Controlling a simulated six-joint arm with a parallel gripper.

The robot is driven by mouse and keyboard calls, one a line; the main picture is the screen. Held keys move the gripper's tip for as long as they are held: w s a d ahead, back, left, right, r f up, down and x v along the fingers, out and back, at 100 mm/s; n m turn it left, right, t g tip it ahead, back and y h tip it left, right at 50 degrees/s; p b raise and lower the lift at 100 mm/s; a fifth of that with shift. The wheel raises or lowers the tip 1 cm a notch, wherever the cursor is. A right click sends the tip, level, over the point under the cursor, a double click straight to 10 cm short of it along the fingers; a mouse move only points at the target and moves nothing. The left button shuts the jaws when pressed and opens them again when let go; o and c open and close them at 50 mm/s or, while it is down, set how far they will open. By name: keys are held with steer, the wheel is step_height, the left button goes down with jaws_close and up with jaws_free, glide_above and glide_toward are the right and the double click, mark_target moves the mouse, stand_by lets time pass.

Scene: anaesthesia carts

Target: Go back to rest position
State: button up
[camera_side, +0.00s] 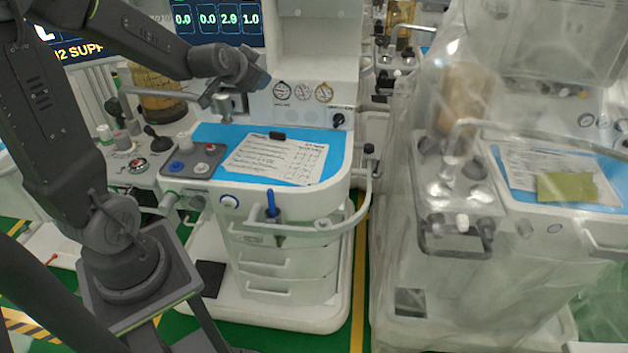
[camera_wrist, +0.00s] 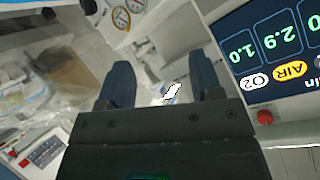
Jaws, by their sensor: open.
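My gripper (camera_wrist: 162,80) is open in the wrist view, its two dark fingers apart with nothing held between them. In the side view my gripper (camera_side: 258,78) is raised above the back of the near anaesthesia cart (camera_side: 275,205), left of its round gauges (camera_side: 303,92). It appears clear of the cart's blue worktop (camera_side: 215,135). The exact finger outline is hard to make out there. In the wrist view the gauges (camera_wrist: 127,12) are beyond the fingers, at the top.
A monitor (camera_side: 215,18) stands behind my arm and also fills the wrist view's right side (camera_wrist: 280,50). A paper sheet (camera_side: 275,160) lies on the worktop. A blue pen (camera_side: 271,205) is at the front. A plastic-covered cart (camera_side: 480,180) stands to the right.

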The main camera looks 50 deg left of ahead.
steer(key=s+d+r+m+h, duration=0.1)
steer(key=s+d+h, duration=0.1)
steer(key=d, duration=0.4)
steer(key=s+d+r+h, duration=0.1)
steer(key=d+h, duration=0.1)
steer(key=d, duration=0.5)
steer(key=s+d+g+h, duration=0.3)
steer(key=s+d+g, duration=0.1)
steer(key=s+d, duration=0.7)
steer(key=s, duration=0.3)
steer(key=shift+s+d+f, duration=0.2)
steer(key=shift+s+d, duration=0.05)
steer(key=shift+s, duration=0.15)
